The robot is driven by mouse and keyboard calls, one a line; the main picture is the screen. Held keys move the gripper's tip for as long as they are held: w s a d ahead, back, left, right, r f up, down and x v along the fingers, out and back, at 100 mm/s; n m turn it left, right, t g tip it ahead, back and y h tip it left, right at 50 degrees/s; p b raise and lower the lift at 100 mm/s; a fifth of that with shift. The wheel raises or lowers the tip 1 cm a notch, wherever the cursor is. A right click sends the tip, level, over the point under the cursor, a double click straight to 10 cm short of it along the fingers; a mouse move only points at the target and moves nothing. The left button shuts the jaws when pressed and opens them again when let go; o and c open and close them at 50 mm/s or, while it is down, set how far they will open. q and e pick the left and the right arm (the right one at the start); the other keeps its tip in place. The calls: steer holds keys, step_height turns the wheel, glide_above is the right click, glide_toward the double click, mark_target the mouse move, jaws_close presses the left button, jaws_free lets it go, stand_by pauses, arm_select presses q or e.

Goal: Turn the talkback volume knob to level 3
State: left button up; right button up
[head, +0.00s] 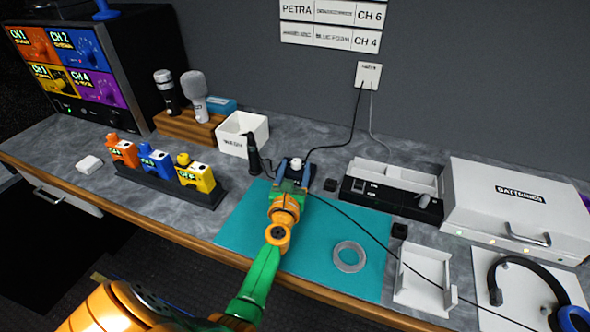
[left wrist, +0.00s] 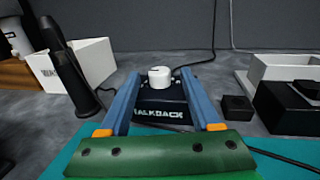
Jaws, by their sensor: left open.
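The talkback volume knob (left wrist: 160,77) is a white round knob on top of a small black box labelled TALKBACK (left wrist: 160,112). In the head view the knob (head: 296,163) shows just beyond my left gripper (head: 293,172), at the back of the teal mat. My left gripper is open, its two blue fingers on either side of the box in the left wrist view (left wrist: 165,90), with the knob between and slightly beyond the tips. I cannot tell whether the fingers touch the box. No level marks are legible. My right gripper is not in view.
A black handheld microphone (left wrist: 68,80) stands close left, by a white bin (head: 242,135). A small black block (left wrist: 238,108) lies to the right. Cables cross the teal mat (head: 245,225), which carries a grey ring (head: 348,257). A white case (head: 515,210) stands at right.

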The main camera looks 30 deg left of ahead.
arm_select(q)
jaws_close()
steer(key=shift+a+m+h, duration=0.1)
steer(key=shift+m+h, duration=0.2)
steer(key=shift+h, duration=0.1)
steer(key=h, duration=0.1)
steer(key=m+h, duration=0.1)
steer(key=m+t+h+b, duration=0.1)
steer(key=shift+s+a+f, duration=0.1)
steer(key=shift+a+f, duration=0.1)
steer(key=shift+a, duration=0.05)
steer(key=m+h, duration=0.1)
steer(key=h+b, duration=0.1)
steer(key=shift+a+m+t+h, duration=0.2)
steer(key=shift+m+t+h, duration=0.1)
steer(key=shift+m+h, duration=0.1)
steer(key=m+h+b, duration=0.2)
steer(key=h+b, duration=0.1)
steer(key=m+h+b, duration=0.1)
steer(key=h+b, duration=0.1)
steer(key=shift+a+f, duration=0.1)
steer(key=shift+a, duration=0.25)
steer(key=shift+r+m+g+h+b, duration=0.2)
steer(key=shift+m+g+h+b, duration=0.3)
steer(key=shift+m+h+b, duration=0.45)
